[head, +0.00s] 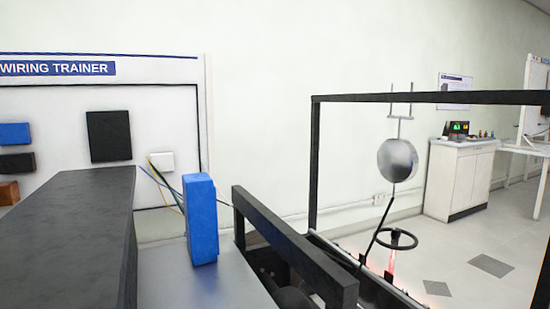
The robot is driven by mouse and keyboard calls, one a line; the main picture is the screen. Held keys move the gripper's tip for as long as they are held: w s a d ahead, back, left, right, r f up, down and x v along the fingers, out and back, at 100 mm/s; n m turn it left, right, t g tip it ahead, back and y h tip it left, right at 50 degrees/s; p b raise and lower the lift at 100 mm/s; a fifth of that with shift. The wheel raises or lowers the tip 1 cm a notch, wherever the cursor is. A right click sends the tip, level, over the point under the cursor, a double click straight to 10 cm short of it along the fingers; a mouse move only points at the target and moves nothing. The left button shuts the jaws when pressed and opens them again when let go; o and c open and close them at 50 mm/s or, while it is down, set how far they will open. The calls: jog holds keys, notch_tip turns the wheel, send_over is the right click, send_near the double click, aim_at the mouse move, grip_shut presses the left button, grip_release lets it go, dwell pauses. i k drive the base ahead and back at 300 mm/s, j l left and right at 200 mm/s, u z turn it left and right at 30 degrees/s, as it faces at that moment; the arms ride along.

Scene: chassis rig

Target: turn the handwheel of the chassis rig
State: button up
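A black ring on a thin upright stem, which looks like the handwheel (412,240), stands in the lower right of the head view. It sits beside the dark frame of the chassis rig (315,165), with a reddish glow on the stem below it. A dark slanted lever (375,232) rises just left of the ring. A silver ball (397,160) with a thin fork on top shows above them. I cannot make out my gripper in this view, so its relation to the ring cannot be told.
A blue block (200,220) stands on a grey surface (165,275) at centre left, next to a large dark block (70,235). A wiring trainer board (60,180) is behind. A white cabinet (458,180) stands at right. Open floor (470,235) lies right of the ring.

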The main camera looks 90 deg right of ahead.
aim_at(396, 233)
jog(key=k+l, duration=0.4)
jog(key=k, duration=0.2)
jog(key=k+l, duration=0.4)
jog(key=k, duration=0.2)
jog(key=k+l, duration=0.4)
jog(key=k, duration=0.2)
jog(key=k+l, duration=0.4)
jog(key=k, duration=0.2)
jog(key=k+l, duration=0.4)
jog(key=k, duration=0.2)
jog(key=k+l+z, duration=0.2)
jog(key=z, duration=0.25)
jog(key=k+l+z, duration=0.2)
jog(key=z, duration=1.7)
jog(key=j, duration=0.6)
jog(key=k+j, duration=0.1)
jog(key=j, duration=0.55)
